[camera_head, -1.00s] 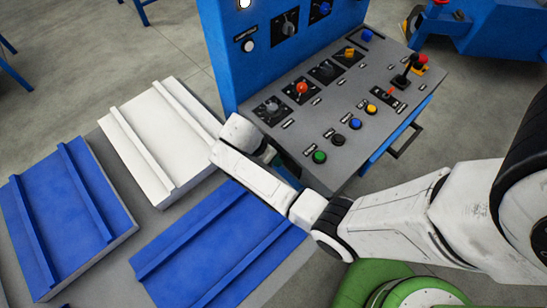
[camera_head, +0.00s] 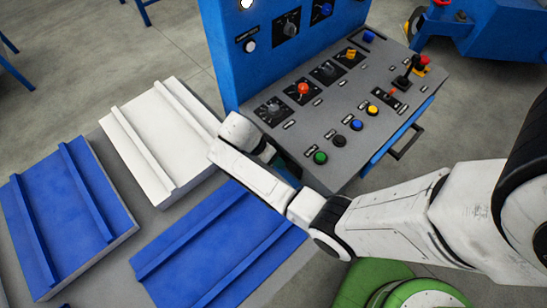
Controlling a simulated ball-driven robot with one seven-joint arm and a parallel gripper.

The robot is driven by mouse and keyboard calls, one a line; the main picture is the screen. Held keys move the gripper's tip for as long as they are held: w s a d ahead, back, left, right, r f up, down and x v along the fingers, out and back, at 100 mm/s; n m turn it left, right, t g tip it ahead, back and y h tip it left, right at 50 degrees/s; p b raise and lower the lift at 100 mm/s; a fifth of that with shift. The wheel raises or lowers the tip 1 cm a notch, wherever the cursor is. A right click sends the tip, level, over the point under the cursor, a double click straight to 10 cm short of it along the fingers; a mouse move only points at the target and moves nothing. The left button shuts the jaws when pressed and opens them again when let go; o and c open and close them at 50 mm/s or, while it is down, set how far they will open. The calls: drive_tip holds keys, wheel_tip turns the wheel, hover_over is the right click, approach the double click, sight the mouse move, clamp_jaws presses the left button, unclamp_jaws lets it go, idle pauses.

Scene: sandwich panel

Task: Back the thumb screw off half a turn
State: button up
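The control panel (camera_head: 345,98) has a sloped grey top and a blue upright back. No part of it can be told for certain as the thumb screw; it may be hidden behind my arm or too small to make out. My arm's wrist (camera_head: 238,133) is at the panel's front left corner, bent toward the panel. My gripper's fingers cannot be made out there, as the wrist covers them and the spot beyond is dark. Whether it touches anything cannot be told.
The panel top carries a dark knob (camera_head: 273,106), an orange-red knob (camera_head: 303,89), a green button (camera_head: 320,157) and a joystick (camera_head: 405,76). White (camera_head: 150,130) and blue (camera_head: 75,220) ribbed panels lie at the left. A drawer handle (camera_head: 408,143) sticks out at the panel's right.

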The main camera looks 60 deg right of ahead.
drive_tip(key=v, duration=1)
drive_tip(key=shift+a+r, duration=0.1)
